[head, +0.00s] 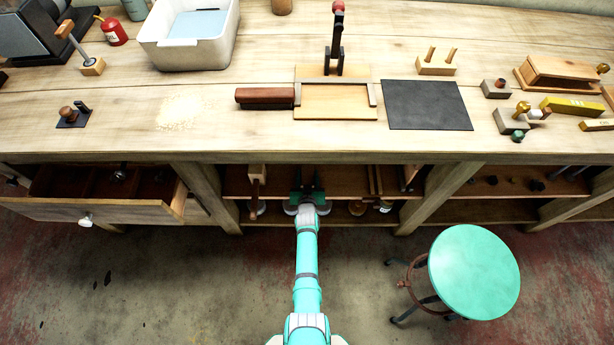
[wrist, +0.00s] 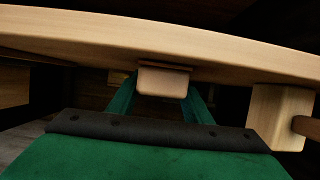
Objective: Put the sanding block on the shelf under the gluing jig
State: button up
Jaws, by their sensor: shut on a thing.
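My gripper (head: 307,192) reaches into the upper shelf (head: 337,182) under the bench, below the gluing jig (head: 335,115). The jig is a pale board with a frame and an upright, red-handled clamp on the bench top. In the wrist view my gripper (wrist: 163,98) is shut on a small pale block with a thin reddish-brown layer, which looks like the sanding block (wrist: 163,82). The block is between the two green fingers, just by the wooden bench edge (wrist: 160,45). In the head view the block is hidden, and I cannot tell whether it touches the shelf.
A mallet (head: 257,174) stands on the shelf left of my gripper; its pale head also shows in the wrist view (wrist: 280,115). Wooden sticks (head: 375,180) are to the right. An open drawer (head: 95,205) juts out at left. A green stool (head: 474,272) stands at right.

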jog(key=shift+f, duration=0.15)
jog(key=o, duration=1.1)
